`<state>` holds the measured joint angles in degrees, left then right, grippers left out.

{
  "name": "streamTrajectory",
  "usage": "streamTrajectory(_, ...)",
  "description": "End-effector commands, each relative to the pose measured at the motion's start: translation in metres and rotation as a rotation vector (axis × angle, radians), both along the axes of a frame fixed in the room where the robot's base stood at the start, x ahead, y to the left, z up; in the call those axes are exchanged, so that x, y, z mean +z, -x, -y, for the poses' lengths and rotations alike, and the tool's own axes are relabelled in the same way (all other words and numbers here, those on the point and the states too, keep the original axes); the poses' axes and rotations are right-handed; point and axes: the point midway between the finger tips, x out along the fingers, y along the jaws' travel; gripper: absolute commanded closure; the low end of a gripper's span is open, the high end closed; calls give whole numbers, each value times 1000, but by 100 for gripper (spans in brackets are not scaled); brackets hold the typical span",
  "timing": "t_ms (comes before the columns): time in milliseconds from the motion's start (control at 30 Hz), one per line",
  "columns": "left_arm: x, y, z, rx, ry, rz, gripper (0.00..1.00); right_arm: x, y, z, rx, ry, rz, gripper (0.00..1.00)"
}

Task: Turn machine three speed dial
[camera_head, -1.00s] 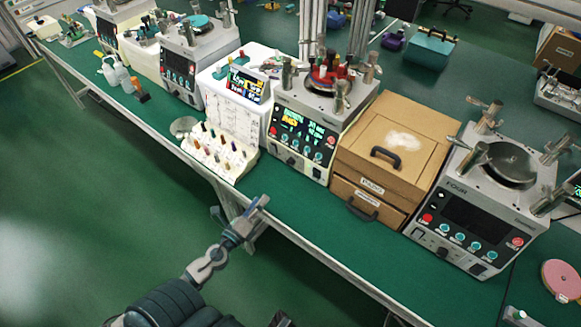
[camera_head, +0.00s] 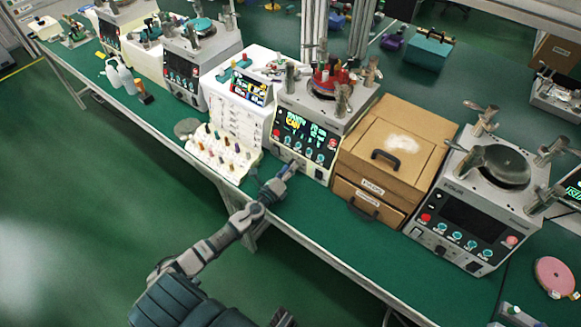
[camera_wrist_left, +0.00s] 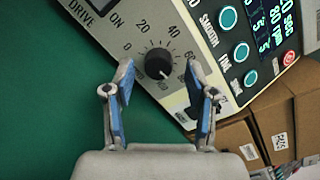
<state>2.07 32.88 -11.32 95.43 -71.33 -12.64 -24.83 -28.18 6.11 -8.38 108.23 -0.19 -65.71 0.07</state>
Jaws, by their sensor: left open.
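Machine three (camera_head: 308,135) stands on the green bench with a lit display, grey with a light front panel. In the left wrist view its black speed dial (camera_wrist_left: 158,64) sits on the panel, with a scale of numbers around it and its white pointer mark at lower right. My left gripper (camera_head: 288,172) is at the lower front of machine three in the head view. In the left wrist view the left gripper (camera_wrist_left: 160,82) is open, its blue-padded fingertips on either side of the dial, apart from it. My right gripper is not in view.
A cardboard drawer box (camera_head: 392,150) stands right of machine three, and machine four (camera_head: 470,215) beyond it. A white rack of coloured pegs (camera_head: 222,150) stands to the left. The bench's front edge is clear below machine three.

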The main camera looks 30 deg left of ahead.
Motion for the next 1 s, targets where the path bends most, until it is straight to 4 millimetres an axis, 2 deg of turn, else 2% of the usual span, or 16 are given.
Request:
streamTrajectory(133,0,-8,0,-1,0,-1,44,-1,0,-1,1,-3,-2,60)
streamTrajectory(367,1,-9,3,-1,-3,1,44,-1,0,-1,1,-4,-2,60)
streamTrajectory(400,1,-9,3,-1,-4,1,47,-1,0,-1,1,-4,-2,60)
streamTrajectory(600,1,-9,3,-1,-3,0,97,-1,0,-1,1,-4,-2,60)
streamTrajectory(633,1,-9,2,-1,-3,0,100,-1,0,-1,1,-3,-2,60)
streamTrajectory(1000,0,-8,1,0,124,-10,100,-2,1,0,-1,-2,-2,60)
